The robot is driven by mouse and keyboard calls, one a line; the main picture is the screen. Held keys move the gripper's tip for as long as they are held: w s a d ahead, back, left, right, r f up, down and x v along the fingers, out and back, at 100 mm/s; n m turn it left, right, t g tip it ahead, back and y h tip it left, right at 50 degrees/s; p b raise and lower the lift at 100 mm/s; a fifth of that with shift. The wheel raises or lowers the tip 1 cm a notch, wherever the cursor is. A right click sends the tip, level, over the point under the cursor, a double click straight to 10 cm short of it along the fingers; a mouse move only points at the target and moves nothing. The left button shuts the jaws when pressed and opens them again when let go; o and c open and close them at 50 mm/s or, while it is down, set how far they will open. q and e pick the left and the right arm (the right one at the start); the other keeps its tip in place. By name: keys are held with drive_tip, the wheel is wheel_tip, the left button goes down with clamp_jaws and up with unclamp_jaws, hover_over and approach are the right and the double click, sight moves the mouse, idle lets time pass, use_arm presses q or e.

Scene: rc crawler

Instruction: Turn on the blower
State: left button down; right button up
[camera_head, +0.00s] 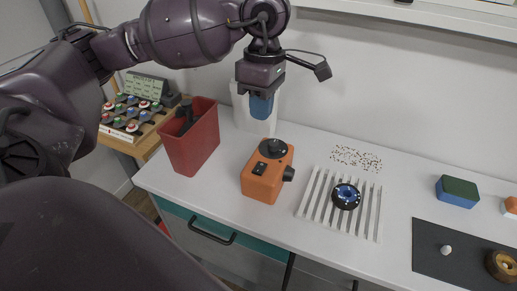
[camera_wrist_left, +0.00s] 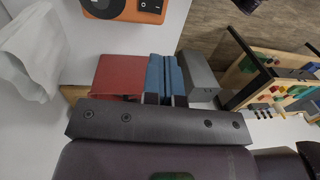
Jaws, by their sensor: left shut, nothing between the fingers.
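The blower is an orange box (camera_head: 262,184) standing on the white worktop, with a round black part on top and a black knob-like part on its right side. Its black switch (camera_head: 259,168) is on the front face. Part of the blower (camera_wrist_left: 102,5) also shows at the top of the left wrist view, with the switch (camera_wrist_left: 150,6) and its marks. My left gripper (camera_head: 261,107) hangs behind the blower in the head view, pointing down, clear of it. Its blue fingers (camera_wrist_left: 165,75) are shut together and empty. My right gripper is not in view.
A red bin (camera_head: 193,142) holding a dark item stands left of the blower. A white container (camera_head: 241,110) is behind my left gripper. A white slatted grate (camera_head: 310,192) bearing a round black-and-blue part (camera_head: 346,196) lies right. A green-and-blue block (camera_head: 457,191) sits farther right.

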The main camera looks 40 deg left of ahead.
sight(257, 172)
use_arm(q)
drive_tip(key=f, duration=0.4)
drive_tip(key=s+f, duration=0.1)
drive_tip(key=f, duration=0.8)
drive_tip(key=shift+s+d+f+b, duration=0.15)
drive_tip(key=shift+s+f+b, duration=0.2)
drive_tip(key=shift+b, duration=0.05)
drive_tip(key=shift+s+f, duration=0.1)
drive_tip(key=shift+f, duration=0.25)
